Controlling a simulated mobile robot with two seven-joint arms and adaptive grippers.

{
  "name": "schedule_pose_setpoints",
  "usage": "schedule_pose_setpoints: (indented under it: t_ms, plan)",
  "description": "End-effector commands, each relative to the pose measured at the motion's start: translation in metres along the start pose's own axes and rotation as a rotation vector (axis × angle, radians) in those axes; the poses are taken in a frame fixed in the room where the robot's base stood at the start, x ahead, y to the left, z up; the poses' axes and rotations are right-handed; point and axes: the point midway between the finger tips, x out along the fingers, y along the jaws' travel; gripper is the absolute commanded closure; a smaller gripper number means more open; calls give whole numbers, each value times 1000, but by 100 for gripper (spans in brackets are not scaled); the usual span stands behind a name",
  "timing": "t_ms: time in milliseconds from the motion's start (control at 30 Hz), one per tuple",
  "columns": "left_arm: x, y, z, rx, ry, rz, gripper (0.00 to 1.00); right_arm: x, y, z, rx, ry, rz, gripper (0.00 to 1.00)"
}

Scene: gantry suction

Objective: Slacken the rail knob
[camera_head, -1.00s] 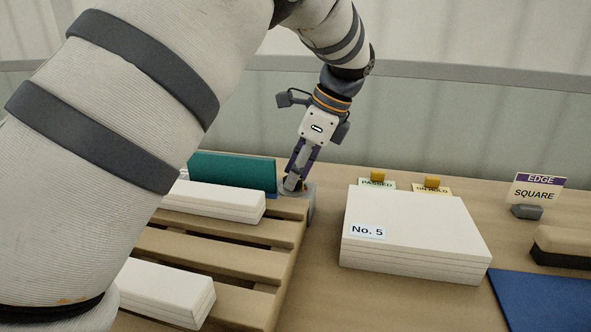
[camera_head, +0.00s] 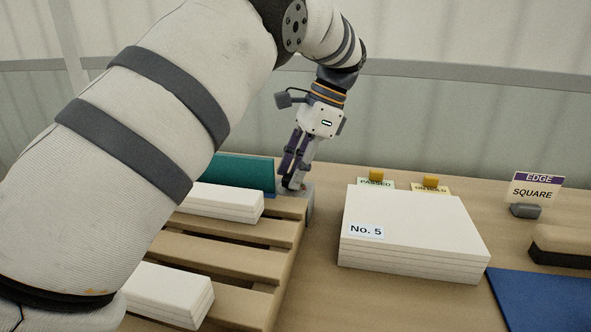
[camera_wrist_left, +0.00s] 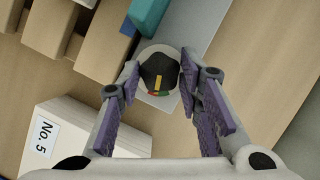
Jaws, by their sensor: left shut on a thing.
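The rail knob (camera_wrist_left: 158,72) is dark and round with a yellow pointer line. It sits on a pale disc (camera_wrist_left: 147,100) with green and red marks at its near edge. My left gripper (camera_head: 291,184) reaches down to it at the pallet's far right corner. In the left wrist view the two purple-padded fingers (camera_wrist_left: 160,82) stand on either side of the knob, shut on it. In the head view the fingers mostly hide the knob. A grey rail (camera_wrist_left: 196,35) runs under it. My right gripper is not in view.
A teal block (camera_head: 243,174) stands close left of the gripper. White bars lie on the wooden pallet (camera_head: 225,256). A white stack labelled No. 5 (camera_head: 415,222) stands to the right, with PASSED (camera_head: 375,183) and yellow tags behind. A blue mat (camera_head: 545,299) lies far right.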

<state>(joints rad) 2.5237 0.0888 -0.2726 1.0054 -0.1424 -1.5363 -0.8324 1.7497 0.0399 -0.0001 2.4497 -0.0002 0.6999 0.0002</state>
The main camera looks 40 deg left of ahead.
Motion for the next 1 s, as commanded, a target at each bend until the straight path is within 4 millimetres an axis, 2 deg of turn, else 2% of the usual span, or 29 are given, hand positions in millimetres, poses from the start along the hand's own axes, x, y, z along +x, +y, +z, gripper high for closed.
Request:
schedule_pose_setpoints:
  t_ms: [333, 367, 400, 433, 767, 1000]
  plan:
    - [-1, 0, 0, -1, 1, 0, 95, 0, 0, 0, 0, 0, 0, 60]
    - [-1, 0, 0, -1, 1, 0, 61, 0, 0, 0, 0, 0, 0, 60]
    - [-1, 0, 0, -1, 1, 0, 52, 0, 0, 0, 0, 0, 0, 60]
    - [0, 0, 0, -1, 1, 0, 47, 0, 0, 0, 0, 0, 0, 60]
    - [-5, 0, 0, -1, 2, -2, 47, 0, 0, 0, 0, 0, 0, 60]
    - [-52, -1, -1, -1, 4, -4, 47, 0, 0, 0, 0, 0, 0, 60]
